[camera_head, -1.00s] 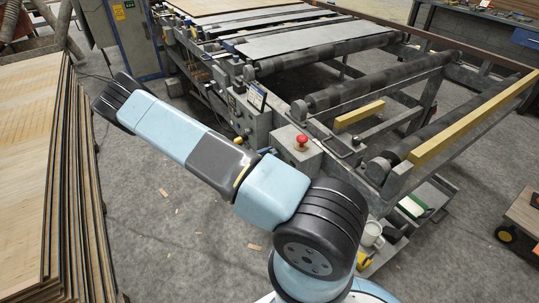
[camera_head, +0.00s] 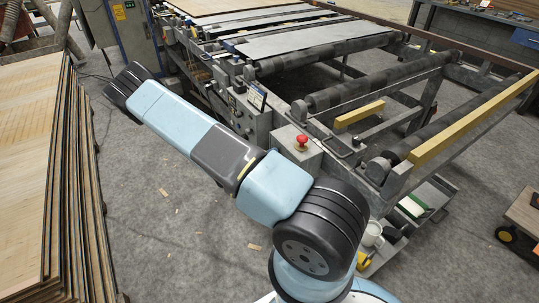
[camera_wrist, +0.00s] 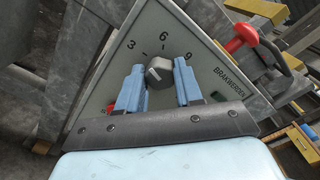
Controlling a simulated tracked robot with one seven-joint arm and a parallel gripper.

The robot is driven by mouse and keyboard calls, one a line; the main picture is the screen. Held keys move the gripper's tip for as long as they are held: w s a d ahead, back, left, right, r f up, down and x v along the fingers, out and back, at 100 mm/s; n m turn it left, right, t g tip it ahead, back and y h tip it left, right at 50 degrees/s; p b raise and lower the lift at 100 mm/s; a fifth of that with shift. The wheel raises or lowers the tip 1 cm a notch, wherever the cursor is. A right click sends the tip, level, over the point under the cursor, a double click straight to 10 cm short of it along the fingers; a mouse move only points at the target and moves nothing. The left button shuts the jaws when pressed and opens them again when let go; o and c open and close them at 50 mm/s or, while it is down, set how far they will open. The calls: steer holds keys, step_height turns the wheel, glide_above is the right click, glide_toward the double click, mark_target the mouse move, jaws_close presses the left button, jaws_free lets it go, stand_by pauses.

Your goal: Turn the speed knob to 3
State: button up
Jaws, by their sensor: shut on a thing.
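The speed knob (camera_wrist: 158,73) is dark grey and round, on a pale tilted panel (camera_wrist: 205,68) in the wrist view. The marks 3, 6 and 9 stand in an arc beyond it, 3 at the left, 6 in the middle, 9 at the right. My gripper (camera_wrist: 159,75) has its two blue fingers on either side of the knob and is shut on it. A light line shows on the knob's face, but I cannot tell surely which mark it points to. The head view shows my arm but not the fingers or the knob.
A red mushroom button (camera_wrist: 240,37) sticks up right of the panel; a red button on a grey box (camera_head: 301,140) shows in the head view. The roller machine (camera_head: 345,95) stands behind my arm. Veneer stacks (camera_head: 35,150) stand at the left.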

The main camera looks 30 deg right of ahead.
steer(key=shift+w+n, duration=0.2)
steer(key=shift+n, duration=1.2)
steer(key=o, duration=1)
steer(key=shift+o, duration=0.2)
steer(key=shift+s, duration=0.1)
steer(key=a, duration=1.4)
steer(key=shift+s+f, duration=0.15)
steer(key=shift+s, duration=0.05)
steer(key=shift+d, duration=0.1)
